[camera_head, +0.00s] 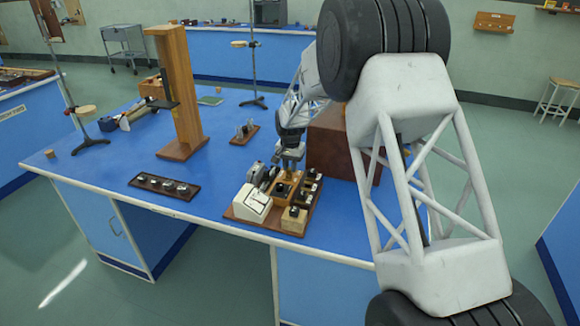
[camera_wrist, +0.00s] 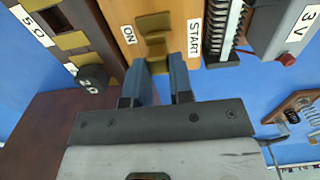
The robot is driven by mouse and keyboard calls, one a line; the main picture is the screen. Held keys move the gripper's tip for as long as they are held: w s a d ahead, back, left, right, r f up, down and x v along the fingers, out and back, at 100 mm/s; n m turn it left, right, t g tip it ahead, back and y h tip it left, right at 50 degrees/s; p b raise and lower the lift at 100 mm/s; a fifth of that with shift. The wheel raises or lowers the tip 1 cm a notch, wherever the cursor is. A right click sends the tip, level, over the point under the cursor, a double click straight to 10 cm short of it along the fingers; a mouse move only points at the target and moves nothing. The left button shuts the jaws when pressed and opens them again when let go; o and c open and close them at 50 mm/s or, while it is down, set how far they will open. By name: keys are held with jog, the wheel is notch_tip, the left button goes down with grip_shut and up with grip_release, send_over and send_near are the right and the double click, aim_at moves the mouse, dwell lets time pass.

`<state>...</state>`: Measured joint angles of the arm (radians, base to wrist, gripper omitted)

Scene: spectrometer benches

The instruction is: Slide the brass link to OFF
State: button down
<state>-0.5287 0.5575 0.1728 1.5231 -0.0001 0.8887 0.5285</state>
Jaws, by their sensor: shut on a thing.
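The brass link (camera_wrist: 156,45) shows in the wrist view on a light wooden block (camera_wrist: 122,12), between an ON label (camera_wrist: 128,35) on its left and a START label (camera_wrist: 194,37) on its right. My gripper (camera_wrist: 161,68) has its two blue-grey fingers closed about the near end of the link. I see no OFF label; the near part of the block is hidden by my fingers. In the head view my gripper (camera_head: 290,166) is over the wooden block (camera_head: 283,190) on the bench board, and the link is too small to make out there.
A white meter (camera_head: 252,204) stands front left on the brown board (camera_head: 236,217). A resistance block (camera_wrist: 75,40) with a black knob (camera_wrist: 92,77) is left of the switch block, and a 3 V unit (camera_wrist: 278,30) right. A large brown box (camera_head: 330,145) stands behind.

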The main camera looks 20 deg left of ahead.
jog(key=shift+w, duration=1.65)
jog(key=c, duration=1)
grip_release()
jog(key=shift+r, duration=0.1)
notch_tip(320, 180, up, 8)
jog(key=shift+d, duration=0.1)
